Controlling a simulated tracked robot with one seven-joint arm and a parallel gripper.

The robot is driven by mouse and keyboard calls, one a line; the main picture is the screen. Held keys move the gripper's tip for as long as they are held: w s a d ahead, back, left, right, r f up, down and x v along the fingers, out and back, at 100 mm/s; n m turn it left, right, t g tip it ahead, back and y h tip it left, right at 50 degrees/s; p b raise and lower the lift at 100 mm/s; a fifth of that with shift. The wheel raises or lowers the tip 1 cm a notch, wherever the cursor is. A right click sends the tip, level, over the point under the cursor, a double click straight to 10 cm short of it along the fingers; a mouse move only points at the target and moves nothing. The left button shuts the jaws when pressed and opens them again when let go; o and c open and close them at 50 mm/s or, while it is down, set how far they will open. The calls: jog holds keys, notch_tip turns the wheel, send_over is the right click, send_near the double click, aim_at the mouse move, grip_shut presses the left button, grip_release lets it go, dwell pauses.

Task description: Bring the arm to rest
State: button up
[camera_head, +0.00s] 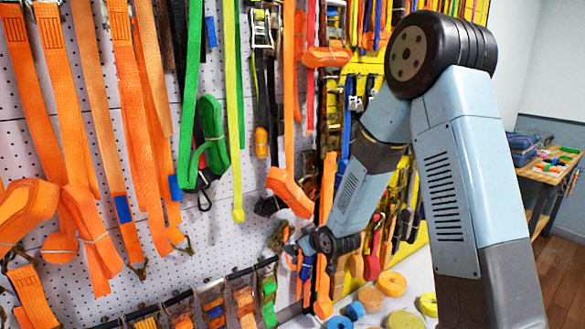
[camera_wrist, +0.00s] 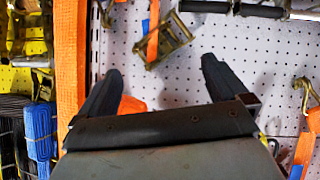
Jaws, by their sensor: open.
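My arm (camera_head: 447,170) rises at the right of the head view, bends at a black joint at the top and reaches down and left toward the strap wall. In the head view its far end is small and lies among hanging straps, so the fingers do not show clearly. In the wrist view my gripper (camera_wrist: 165,90) has its two black fingers wide apart, with nothing between them. Behind them is the white pegboard (camera_wrist: 190,72). An orange piece shows beside the left finger, and I cannot tell whether they touch.
Orange straps (camera_head: 75,115) and a green strap (camera_head: 192,100) hang on the pegboard. A metal buckle (camera_wrist: 163,42) hangs ahead of the fingers. Rolled straps (camera_head: 370,299) lie below the wall. A wooden table (camera_head: 550,165) with small items stands at the far right, beside open floor.

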jog(key=s+d+r+m+g+h, duration=0.1)
jog(key=s+d+r+m+h, duration=0.1)
jog(key=s+d+r, duration=0.45)
jog(key=s+d+r+m+g+h, duration=0.15)
jog(key=s+d+r, duration=0.25)
jog(key=d+r, duration=0.55)
jog(key=s+d+r+m, duration=0.1)
jog(key=s+r, duration=0.2)
jog(key=s, duration=0.4)
jog(key=s+d+r+m+g+h, duration=0.1)
jog(key=s+r, duration=0.3)
jog(key=s, duration=0.4)
jog(key=s+d+r+m+g+h, duration=0.1)
jog(key=s+d+r+m, duration=0.1)
jog(key=s, duration=0.6)
jog(key=shift+d+r+m, duration=0.2)
jog(key=shift+r+m, duration=0.35)
jog(key=shift+r, duration=0.3)
